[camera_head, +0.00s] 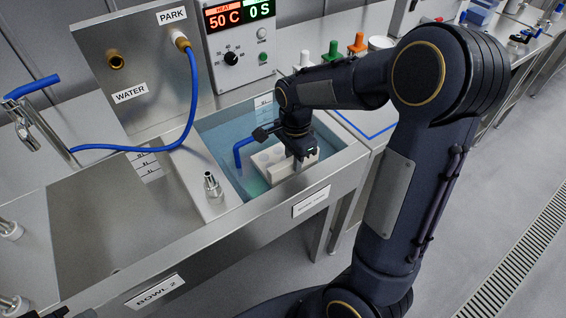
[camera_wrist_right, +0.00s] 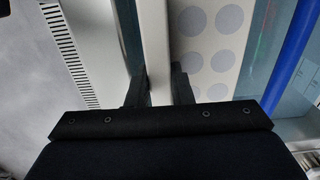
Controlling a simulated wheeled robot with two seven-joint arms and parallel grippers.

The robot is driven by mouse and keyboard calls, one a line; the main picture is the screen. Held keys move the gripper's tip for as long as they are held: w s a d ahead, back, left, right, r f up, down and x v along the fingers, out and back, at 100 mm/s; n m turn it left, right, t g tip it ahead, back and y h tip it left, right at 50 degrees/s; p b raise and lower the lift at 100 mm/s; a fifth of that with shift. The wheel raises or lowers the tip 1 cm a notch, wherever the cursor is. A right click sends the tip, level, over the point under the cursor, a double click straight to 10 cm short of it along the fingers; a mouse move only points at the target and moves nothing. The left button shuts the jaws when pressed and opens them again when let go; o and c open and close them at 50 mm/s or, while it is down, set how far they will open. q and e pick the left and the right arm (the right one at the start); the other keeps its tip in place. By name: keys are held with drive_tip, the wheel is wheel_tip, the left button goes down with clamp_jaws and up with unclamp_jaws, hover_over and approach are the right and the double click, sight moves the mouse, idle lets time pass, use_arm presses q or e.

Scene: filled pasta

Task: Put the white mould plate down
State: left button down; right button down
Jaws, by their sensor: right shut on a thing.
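The white mould plate (camera_head: 268,160), with round recesses, is in the blue-water basin (camera_head: 219,131) in the head view. It looks low, at or partly in the water; whether it touches the bottom cannot be told. My right gripper (camera_head: 299,163) is at its right end, pointing down. In the right wrist view, my right gripper (camera_wrist_right: 158,92) has its fingers on either side of a white raised strip of the plate (camera_wrist_right: 154,35), shut on it. The plate's face with grey circles (camera_wrist_right: 207,55) lies to the right of the strip.
An empty steel bowl (camera_head: 105,225) is further left, with a metal fitting (camera_head: 212,186) between. A heat and timer panel (camera_head: 236,40) rises behind. Several coloured-top bottles (camera_head: 332,51) stand behind the arm.

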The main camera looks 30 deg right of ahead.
sight(284, 158)
wheel_tip(284, 158, down, 4)
drive_tip(key=w, duration=0.4)
drive_tip(key=shift+w+a+p, duration=0.15)
drive_tip(key=shift+a+p, duration=0.05)
drive_tip(key=shift+p, duration=0.15)
drive_tip(key=shift+f, duration=0.65)
drive_tip(key=shift+f, duration=0.1)
drive_tip(key=shift+f+b, duration=0.5)
drive_tip(key=shift+f, duration=0.05)
drive_tip(key=c, duration=1.3)
unclamp_jaws()
drive_tip(key=shift+s, duration=0.2)
